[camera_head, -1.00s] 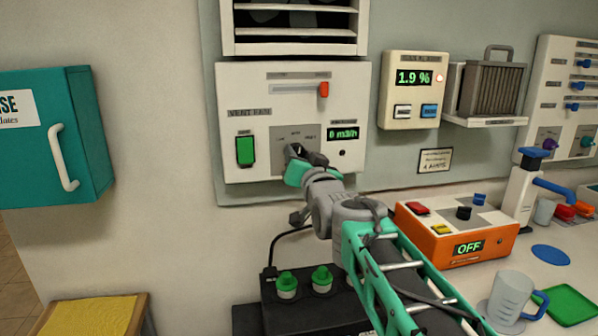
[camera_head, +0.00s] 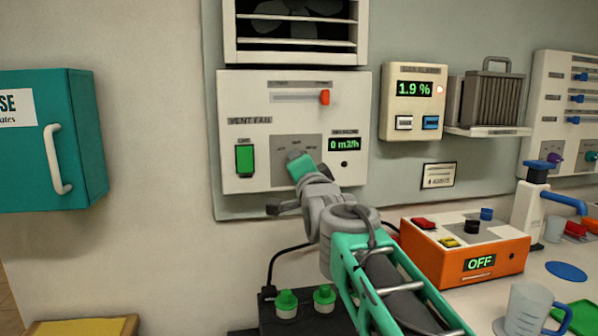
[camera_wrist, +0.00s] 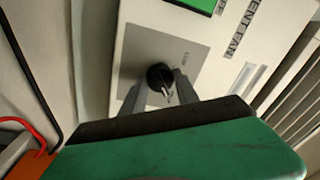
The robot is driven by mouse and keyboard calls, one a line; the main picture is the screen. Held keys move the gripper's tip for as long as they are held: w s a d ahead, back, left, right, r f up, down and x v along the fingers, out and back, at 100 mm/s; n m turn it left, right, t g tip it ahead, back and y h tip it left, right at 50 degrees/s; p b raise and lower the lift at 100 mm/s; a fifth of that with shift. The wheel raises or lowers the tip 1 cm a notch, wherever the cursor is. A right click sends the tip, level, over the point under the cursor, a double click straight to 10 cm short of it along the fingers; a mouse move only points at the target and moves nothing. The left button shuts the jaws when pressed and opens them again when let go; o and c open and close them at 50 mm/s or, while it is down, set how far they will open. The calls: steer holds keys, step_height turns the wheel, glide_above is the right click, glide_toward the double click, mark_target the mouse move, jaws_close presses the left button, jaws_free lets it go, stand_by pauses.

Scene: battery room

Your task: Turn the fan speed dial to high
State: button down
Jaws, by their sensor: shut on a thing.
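The vent fan panel (camera_head: 245,105) is a white box on the wall. Its fan speed dial (camera_wrist: 159,75) is a small black knob with a pale pointer, on a grey plate. In the wrist view my gripper (camera_wrist: 156,90) has one grey finger on each side of the dial, and it is shut on the knob. In the head view my gripper (camera_head: 298,160) is against the grey plate and hides the dial. The panel display (camera_head: 344,144) reads 0 m3/h. I cannot tell which speed label the pointer meets.
A louvred fan vent (camera_head: 295,43) is over the panel. An orange box (camera_head: 465,257) reading OFF stands on the bench below right. A teal cabinet (camera_head: 85,140) hangs left.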

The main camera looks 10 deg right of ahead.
steer(key=shift+r, duration=0.1)
stand_by(0.3)
steer(key=c, duration=0.9)
jaws_free()
steer(key=s, duration=0.7)
steer(key=shift+s+f+b, duration=0.3)
steer(key=shift+s+f, duration=0.05)
steer(key=shift+f, duration=0.05)
